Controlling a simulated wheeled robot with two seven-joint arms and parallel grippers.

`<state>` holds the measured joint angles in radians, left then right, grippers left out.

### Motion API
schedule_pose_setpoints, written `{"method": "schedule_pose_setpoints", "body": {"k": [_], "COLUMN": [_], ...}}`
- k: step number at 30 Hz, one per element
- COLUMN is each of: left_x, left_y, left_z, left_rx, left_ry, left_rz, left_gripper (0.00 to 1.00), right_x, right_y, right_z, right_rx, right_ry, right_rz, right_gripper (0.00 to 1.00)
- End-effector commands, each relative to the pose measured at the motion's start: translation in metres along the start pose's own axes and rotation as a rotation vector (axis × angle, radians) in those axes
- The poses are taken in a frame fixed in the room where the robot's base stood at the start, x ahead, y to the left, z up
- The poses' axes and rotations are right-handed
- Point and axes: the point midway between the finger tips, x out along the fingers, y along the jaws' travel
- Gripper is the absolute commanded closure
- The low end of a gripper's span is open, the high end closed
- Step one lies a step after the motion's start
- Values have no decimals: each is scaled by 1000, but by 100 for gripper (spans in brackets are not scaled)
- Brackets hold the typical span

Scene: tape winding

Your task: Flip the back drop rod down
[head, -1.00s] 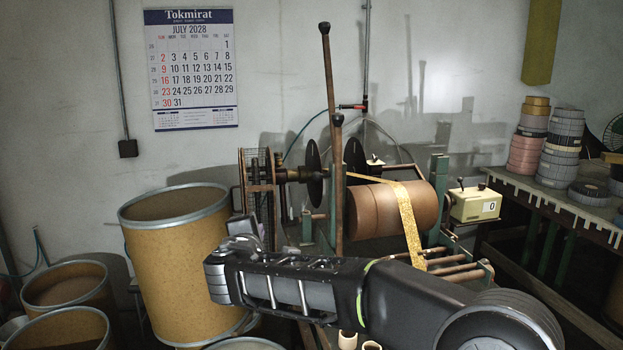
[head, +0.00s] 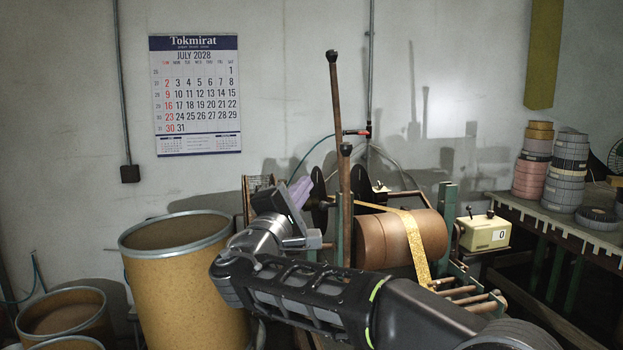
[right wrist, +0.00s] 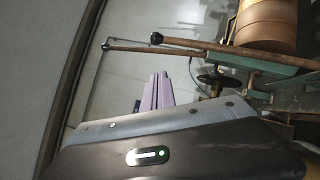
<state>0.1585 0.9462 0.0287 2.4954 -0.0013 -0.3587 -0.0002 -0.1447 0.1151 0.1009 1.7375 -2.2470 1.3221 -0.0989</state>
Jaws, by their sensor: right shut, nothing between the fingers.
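Two brown drop rods with dark knobs stand upright on the winding machine. The taller one, which looks like the back drop rod (head: 335,105), rises behind the shorter front rod (head: 346,195). In the right wrist view, the back rod (right wrist: 130,49) and front rod (right wrist: 200,44) run sideways across the top. My right gripper (head: 302,190) has purple fingers and is just left of the rods in the head view, apparently touching neither. Its fingers (right wrist: 153,92) are shut and empty in the right wrist view. My right forearm hides the machine's lower front. My left gripper is out of view.
A brown roll (head: 385,240) with a yellow tape (head: 415,245) sits right of the rods. A counter box (head: 485,233) and a table with stacked tape rolls (head: 565,165) are further right. A large drum (head: 185,280) stands left. The wall space above my gripper is clear.

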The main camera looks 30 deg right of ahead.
Motion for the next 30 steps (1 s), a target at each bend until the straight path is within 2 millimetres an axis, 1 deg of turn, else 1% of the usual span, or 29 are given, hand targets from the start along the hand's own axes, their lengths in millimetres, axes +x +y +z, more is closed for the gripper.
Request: {"method": "schedule_pose_setpoints", "body": {"k": [5,15,18,21,25,30], "left_x": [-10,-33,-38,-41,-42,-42], "left_y": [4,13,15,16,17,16], "left_z": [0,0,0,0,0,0], "left_rx": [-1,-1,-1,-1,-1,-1], "left_ry": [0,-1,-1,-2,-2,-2], "left_rz": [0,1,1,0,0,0], "left_gripper": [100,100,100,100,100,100], "right_x": [27,95,105,112,117,117], "right_y": [2,3,2,2,1,0], "right_z": [1,3,16,24,28,28], "right_rx": [-1,-1,-2,-1,0,0], "right_ry": [-2,-2,-2,-1,1,1], "right_rz": [-1,-1,-1,0,0,0], "right_gripper": [100,100,100,100,100,100]}}
